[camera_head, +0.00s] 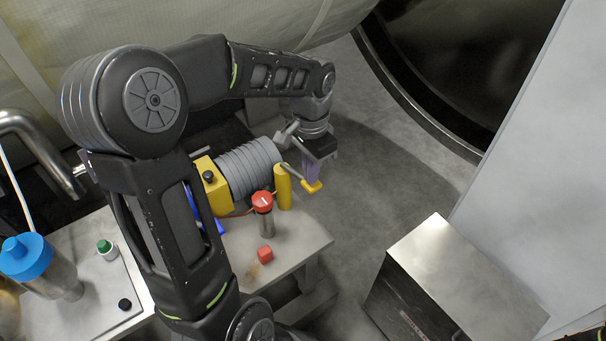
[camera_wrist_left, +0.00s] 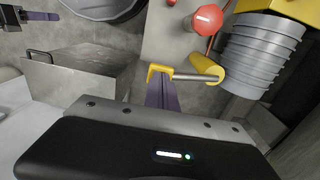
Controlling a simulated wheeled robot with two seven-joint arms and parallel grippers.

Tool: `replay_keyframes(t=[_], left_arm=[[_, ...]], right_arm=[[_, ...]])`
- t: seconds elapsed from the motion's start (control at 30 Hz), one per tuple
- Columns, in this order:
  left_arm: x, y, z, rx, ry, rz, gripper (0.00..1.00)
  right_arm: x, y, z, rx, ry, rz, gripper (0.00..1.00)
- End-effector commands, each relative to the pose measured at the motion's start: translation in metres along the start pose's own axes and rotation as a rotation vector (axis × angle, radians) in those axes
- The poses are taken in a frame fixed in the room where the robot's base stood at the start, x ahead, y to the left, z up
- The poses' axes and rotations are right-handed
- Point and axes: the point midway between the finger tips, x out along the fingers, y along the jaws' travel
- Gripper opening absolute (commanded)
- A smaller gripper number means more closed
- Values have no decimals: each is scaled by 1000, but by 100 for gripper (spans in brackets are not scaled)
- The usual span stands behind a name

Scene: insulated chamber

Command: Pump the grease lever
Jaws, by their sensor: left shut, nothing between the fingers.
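The grease lever (camera_head: 293,171) is a short silver rod with a yellow end piece, reaching out from an upright yellow cylinder (camera_head: 284,190). In the left wrist view the lever (camera_wrist_left: 190,76) runs sideways from the cylinder (camera_wrist_left: 208,68) to its yellow end. My left gripper (camera_head: 311,177) is shut and empty, its purple fingers pointing down at the lever's yellow end. In the left wrist view the fingertips (camera_wrist_left: 160,82) overlap that end; I cannot tell whether they touch. What looks like my right gripper (camera_wrist_left: 40,16) shows small at the upper left there, its jaws unclear.
A grey ribbed cylinder (camera_head: 250,168) and yellow block (camera_head: 209,183) stand beside the lever. A metal box (camera_head: 440,262) stands right; the floor between is clear.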

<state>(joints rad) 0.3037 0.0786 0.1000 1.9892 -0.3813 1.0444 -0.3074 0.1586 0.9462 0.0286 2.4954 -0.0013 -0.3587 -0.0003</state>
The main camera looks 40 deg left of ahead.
Motion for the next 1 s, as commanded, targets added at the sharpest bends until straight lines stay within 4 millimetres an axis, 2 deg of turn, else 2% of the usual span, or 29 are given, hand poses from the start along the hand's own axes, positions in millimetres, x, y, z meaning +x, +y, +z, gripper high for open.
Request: replay_keyframes(t=[0.6,1.0], left_arm=[[-65,1,0,1,0,0,0],[-68,0,0,0,0,0,0]], right_arm=[[-50,-20,0,0,0,0,36],[-52,-20,0,0,0,0,36]])
